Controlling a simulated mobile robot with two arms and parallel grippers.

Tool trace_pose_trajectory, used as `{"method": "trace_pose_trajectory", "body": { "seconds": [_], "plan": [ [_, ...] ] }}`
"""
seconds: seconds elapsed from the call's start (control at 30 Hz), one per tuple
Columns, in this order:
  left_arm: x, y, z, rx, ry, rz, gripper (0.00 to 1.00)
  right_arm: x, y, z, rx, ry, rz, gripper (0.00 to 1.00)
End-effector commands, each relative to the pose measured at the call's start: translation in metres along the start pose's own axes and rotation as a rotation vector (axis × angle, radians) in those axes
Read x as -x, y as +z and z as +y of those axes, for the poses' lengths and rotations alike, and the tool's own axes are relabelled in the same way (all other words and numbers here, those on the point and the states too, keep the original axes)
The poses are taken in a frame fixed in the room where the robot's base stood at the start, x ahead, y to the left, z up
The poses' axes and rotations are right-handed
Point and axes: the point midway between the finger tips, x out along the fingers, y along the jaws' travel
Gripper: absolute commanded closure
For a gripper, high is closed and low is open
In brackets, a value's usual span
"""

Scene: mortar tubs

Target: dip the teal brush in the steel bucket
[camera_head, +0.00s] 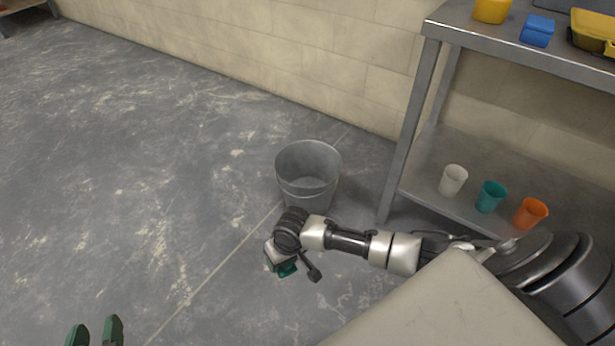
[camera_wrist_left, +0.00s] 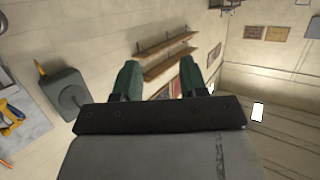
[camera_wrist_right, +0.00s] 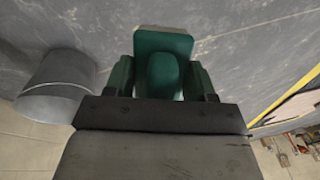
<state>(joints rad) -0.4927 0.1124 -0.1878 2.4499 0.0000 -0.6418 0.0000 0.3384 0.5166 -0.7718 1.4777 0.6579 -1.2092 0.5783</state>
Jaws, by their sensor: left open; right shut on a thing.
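The steel bucket (camera_head: 308,176) stands upright on the floor beside the metal shelf unit. It also shows at the left of the right wrist view (camera_wrist_right: 55,88). My right gripper (camera_head: 283,262) is shut on the teal brush, whose dark green block shows between and beyond the fingers in the right wrist view (camera_wrist_right: 163,45). In the head view, the gripper is in front of the bucket, outside its rim, and the brush is mostly hidden. My left gripper (camera_head: 95,332) is open and empty at the bottom left, far from the bucket.
A metal shelf unit (camera_head: 400,140) stands right of the bucket. Its lower shelf holds a white cup (camera_head: 453,180), a teal cup (camera_head: 491,196) and an orange cup (camera_head: 530,213). A block wall (camera_head: 270,50) runs behind. The floor to the left is clear.

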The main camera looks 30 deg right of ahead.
Motion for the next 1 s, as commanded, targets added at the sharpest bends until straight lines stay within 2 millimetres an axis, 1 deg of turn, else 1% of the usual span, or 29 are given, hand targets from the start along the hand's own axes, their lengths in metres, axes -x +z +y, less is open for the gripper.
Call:
{"method": "trace_pose_trajectory", "body": {
  "seconds": [0.03, 0.47, 0.77, 1.0],
  "plan": [
    [-0.001, -0.003, 0.001, 0.0, 0.002, 0.029, 0.57, -0.004, 0.0, 0.0, -0.001, 0.0, 0.0, 0.64],
    [-0.002, -0.036, 0.007, 0.004, 0.018, 0.292, 0.57, -0.025, 0.003, 0.004, 0.0, -0.001, 0.001, 0.64],
    [0.004, -0.059, 0.011, 0.009, 0.028, 0.484, 0.57, -0.04, 0.005, 0.006, -0.001, -0.001, 0.0, 0.64],
    [0.013, -0.076, 0.014, 0.014, 0.037, 0.638, 0.57, -0.051, 0.007, 0.008, -0.001, -0.001, 0.001, 0.64]
  ]
}}
